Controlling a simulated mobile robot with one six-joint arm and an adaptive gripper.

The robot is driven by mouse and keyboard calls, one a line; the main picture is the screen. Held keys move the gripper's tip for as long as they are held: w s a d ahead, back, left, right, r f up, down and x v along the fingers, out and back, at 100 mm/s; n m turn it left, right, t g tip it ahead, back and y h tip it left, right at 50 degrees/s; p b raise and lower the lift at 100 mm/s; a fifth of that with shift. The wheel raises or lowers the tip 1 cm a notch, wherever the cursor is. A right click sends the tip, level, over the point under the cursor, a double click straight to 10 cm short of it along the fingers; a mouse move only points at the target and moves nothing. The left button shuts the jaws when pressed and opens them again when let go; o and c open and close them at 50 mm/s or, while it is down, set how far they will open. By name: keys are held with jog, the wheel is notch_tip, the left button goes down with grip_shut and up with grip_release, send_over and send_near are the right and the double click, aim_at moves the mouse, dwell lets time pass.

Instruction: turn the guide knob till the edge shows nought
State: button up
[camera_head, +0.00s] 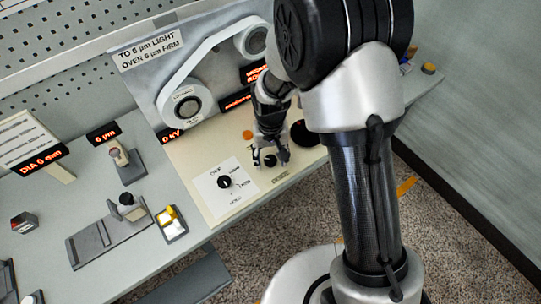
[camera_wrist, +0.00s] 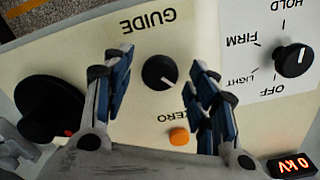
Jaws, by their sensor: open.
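The guide knob (camera_wrist: 160,72), black and round with a white pointer line, sits on the cream panel under the upside-down word GUIDE in the wrist view. My gripper (camera_wrist: 163,59) is open, with one blue-padded finger on each side of the knob and a visible gap on both sides. In the head view my gripper (camera_head: 270,155) is low over the panel's front part. Two red-lit displays (camera_head: 236,100) on the upright board are partly hidden by my arm. I cannot read an edge value on them.
An orange zero button (camera_wrist: 179,137) is close to the right finger. A selector knob (camera_wrist: 293,60) marked off, light, firm and hold is to the right, a large black knob (camera_wrist: 48,108) to the left. Wound rollers (camera_head: 187,106) stand on the board behind. Small stands occupy the left bench.

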aim_at(270, 159)
notch_tip(270, 159, up, 12)
dwell(0.6)
dwell(0.4)
jog(key=s+d+r+t, duration=0.1)
jog(key=s+d+r, duration=0.3)
jog(key=r, duration=0.2)
jog(key=s+d+r+t, duration=0.1)
jog(key=s+d+r, duration=0.35)
jog(key=r, duration=0.25)
jog(key=s+d+r+t, duration=0.1)
jog(key=s+d, duration=0.1)
jog(key=s, duration=0.4)
jog(key=s+d+r+m+t, duration=0.1)
jog(key=s+d+r, duration=0.1)
jog(key=s, duration=0.3)
jog(key=shift+s+d+t, duration=0.2)
jog(key=shift+s+t, duration=0.1)
jog(key=shift+s, duration=0.1)
